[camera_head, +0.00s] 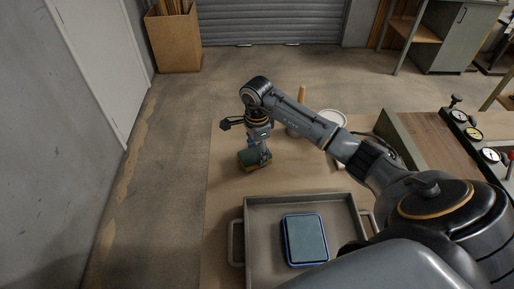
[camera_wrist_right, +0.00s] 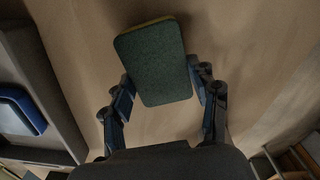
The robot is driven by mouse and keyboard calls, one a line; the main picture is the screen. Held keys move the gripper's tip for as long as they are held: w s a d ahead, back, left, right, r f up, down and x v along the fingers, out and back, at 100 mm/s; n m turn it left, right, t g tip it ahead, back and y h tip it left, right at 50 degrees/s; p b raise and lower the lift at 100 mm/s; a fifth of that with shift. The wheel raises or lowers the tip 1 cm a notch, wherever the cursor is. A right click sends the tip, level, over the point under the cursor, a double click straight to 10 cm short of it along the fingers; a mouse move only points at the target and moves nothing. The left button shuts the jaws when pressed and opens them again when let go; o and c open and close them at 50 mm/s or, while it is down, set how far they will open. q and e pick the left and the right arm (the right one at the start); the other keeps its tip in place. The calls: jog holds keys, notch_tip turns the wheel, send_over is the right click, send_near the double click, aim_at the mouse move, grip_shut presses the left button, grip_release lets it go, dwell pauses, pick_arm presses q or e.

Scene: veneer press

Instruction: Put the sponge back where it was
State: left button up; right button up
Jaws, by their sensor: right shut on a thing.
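The sponge (camera_head: 249,157) has a dark green face and a thin yellowish layer. My right gripper (camera_head: 262,151) is shut on it, over the brown table surface beyond the tray. In the right wrist view the sponge (camera_wrist_right: 155,62) sits between the two fingers of my right gripper (camera_wrist_right: 163,92), its green face towards the camera. I cannot tell whether the sponge touches the table. My left gripper is not in view.
A grey tray (camera_head: 261,210) with side handles holds a blue-rimmed, grey-green rectangular thing (camera_head: 305,238). A white round container (camera_head: 331,118) and a wooden handle (camera_head: 301,95) stand behind my right arm. Gauges (camera_head: 473,133) line the press at right. The table's left part is clear.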

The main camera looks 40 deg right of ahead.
jog(key=shift+f, duration=0.15)
jog(key=shift+f, duration=0.1)
jog(key=shift+f+b, duration=0.15)
jog(key=shift+b, duration=0.2)
jog(key=o, duration=1.1)
